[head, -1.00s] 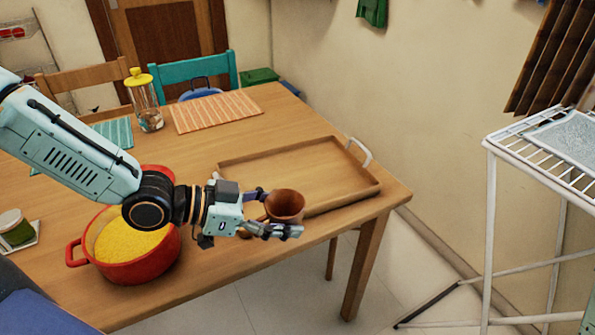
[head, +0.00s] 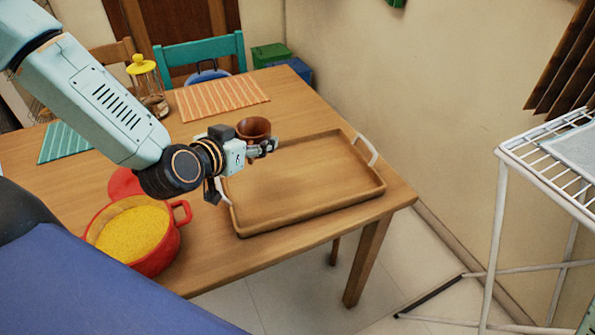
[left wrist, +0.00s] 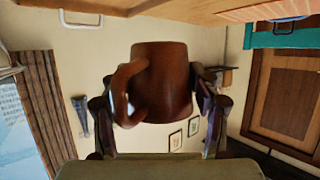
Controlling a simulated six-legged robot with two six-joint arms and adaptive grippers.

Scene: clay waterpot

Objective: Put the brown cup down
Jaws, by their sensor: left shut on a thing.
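The brown cup (head: 254,129) is held in my left gripper (head: 262,147), above the table near the far left corner of the wooden tray. The cup looks roughly upright. In the left wrist view the brown cup (left wrist: 166,80) sits between the two fingers of my left gripper (left wrist: 160,98), with its curved handle towards the camera. That view appears upside down. The gripper is shut on the cup, and I see no contact between cup and table. My right gripper is not in view.
The wooden tray (head: 310,208) with white handles is empty. A red pot (head: 163,256) of yellow food stands at the near left. A striped orange mat (head: 222,98) and a yellow-lidded glass jar (head: 150,90) are at the back. A white rack (head: 505,230) stands right.

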